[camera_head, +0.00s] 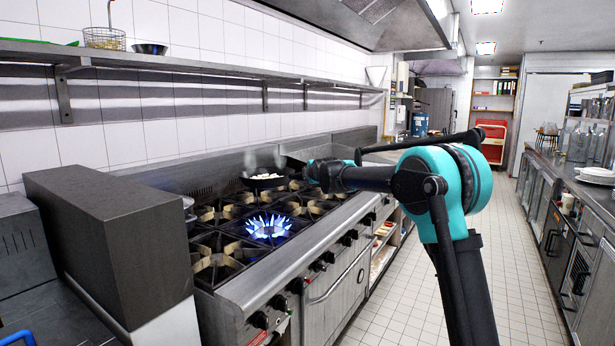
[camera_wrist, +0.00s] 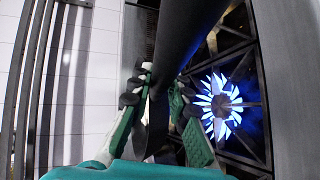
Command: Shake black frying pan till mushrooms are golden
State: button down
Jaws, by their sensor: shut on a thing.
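The black frying pan (camera_head: 262,184) is over the back part of the range, with pale mushroom pieces (camera_head: 265,176) in it and faint steam above. Their colour looks whitish, with no clear browning visible. My gripper (camera_head: 308,172) is at the pan's right side and small in the head view. In the wrist view my gripper (camera_wrist: 158,98) has its two green-and-grey fingers closed on the pan's dark handle (camera_wrist: 157,125). The dark pan side (camera_wrist: 190,35) fills the upper middle there, and the mushrooms are hidden. I cannot tell whether the pan touches the grate.
A lit burner (camera_head: 268,227) with blue flame is in front of the pan; it also shows in the wrist view (camera_wrist: 220,104). Several unlit grates surround it. A dark box (camera_head: 110,240) stands left of the range. A shelf (camera_head: 180,64) runs along the wall above.

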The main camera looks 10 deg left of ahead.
jog(key=shift+a+f, duration=0.1)
dwell(0.3)
jog(key=shift+f, duration=9.4)
